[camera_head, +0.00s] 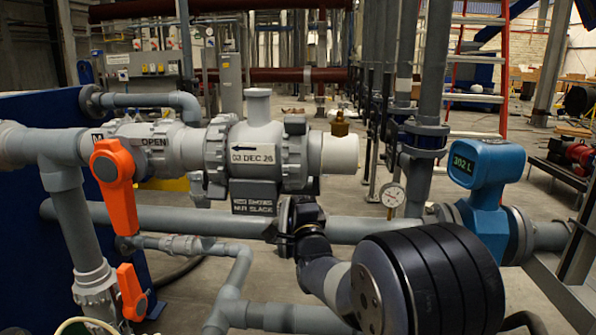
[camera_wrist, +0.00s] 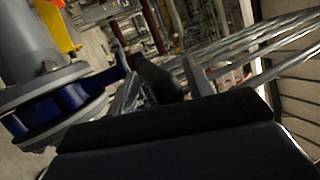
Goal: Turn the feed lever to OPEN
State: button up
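A large orange lever (camera_head: 116,185) hangs down and slightly right from the grey valve at the left of the head view. The word OPEN (camera_head: 154,142) is printed on the valve body right of the lever's pivot, with a partly hidden M mark left of it. A smaller orange lever (camera_head: 132,292) sits on a lower pipe. No label naming the feed lever is readable. My gripper (camera_wrist: 168,62) shows in the wrist view with its two dark fingers apart and nothing between them. In the head view my wrist is right of the large lever, clear of it; the fingertips cannot be made out.
A grey filter housing (camera_head: 255,160) marked 03 DEC 26 stands right of the valve. A horizontal grey pipe (camera_head: 180,220) runs behind my wrist. A blue flow meter (camera_head: 484,190) reading 302 L and a dial gauge (camera_head: 392,195) stand at right. A blue panel is at far left.

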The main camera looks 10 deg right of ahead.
jog(key=c, duration=0.4)
jog(key=b, duration=0.3)
jog(key=shift+f, duration=0.35)
jog(key=shift+b, duration=0.65)
jog(key=shift+r, duration=0.15)
